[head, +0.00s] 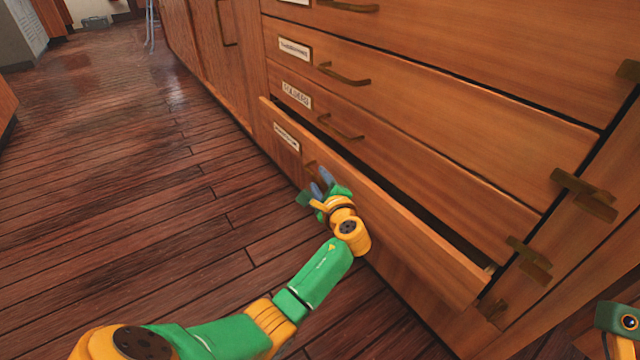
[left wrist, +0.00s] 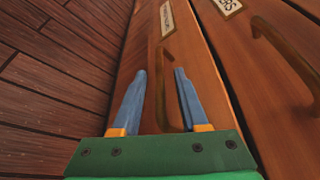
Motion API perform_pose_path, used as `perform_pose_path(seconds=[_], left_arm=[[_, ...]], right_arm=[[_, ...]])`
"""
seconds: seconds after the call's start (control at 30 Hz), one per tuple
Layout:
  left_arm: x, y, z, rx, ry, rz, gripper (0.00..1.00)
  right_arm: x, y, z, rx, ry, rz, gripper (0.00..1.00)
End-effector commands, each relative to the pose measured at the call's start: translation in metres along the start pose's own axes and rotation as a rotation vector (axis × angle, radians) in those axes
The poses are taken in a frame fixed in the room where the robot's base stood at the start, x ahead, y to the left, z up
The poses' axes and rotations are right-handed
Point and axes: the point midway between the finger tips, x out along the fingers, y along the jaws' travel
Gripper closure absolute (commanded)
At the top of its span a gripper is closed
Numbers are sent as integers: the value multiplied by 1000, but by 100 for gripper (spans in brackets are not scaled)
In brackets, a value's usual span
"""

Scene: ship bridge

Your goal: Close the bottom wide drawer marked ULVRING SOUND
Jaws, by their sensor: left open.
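The bottom wide drawer (head: 400,238) of the wooden cabinet stands slightly open, with a dark gap along its top edge. It bears a small white label (head: 286,137) near its left end; the lettering is too small to read. My left gripper (head: 318,190) is at the drawer's front, by its handle, which it largely hides in the head view. In the left wrist view, the open blue fingers (left wrist: 158,100) lie on either side of the brass handle (left wrist: 168,90) in the picture; whether they touch it I cannot tell. At the right edge, part of my right arm shows, its fingers out of sight.
Above are more wide drawers with brass handles, one with a label (head: 296,95) and one higher (head: 294,49); they look shut. Brass latches (head: 585,193) stick out at the cabinet's right. The plank floor (head: 130,190) to the left is clear.

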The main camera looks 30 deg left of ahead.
Motion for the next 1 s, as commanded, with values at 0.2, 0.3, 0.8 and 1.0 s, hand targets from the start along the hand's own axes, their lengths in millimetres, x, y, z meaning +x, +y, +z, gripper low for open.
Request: perform_pose_path(seconds=[0.2, 0.3, 0.8, 1.0], left_arm=[[0, 0, 0, 0, 0, 0, 100], [0, 0, 0, 0, 0, 0, 100], [0, 1, 0, 0, 1, 1, 100], [0, 1, 0, 0, 1, 1, 100]], right_arm=[[0, 0, 0, 0, -1, 0, 58], [0, 0, 0, 0, -1, 0, 58], [0, 0, 0, 1, -2, 0, 58], [0, 0, 0, 1, -2, 0, 58]])
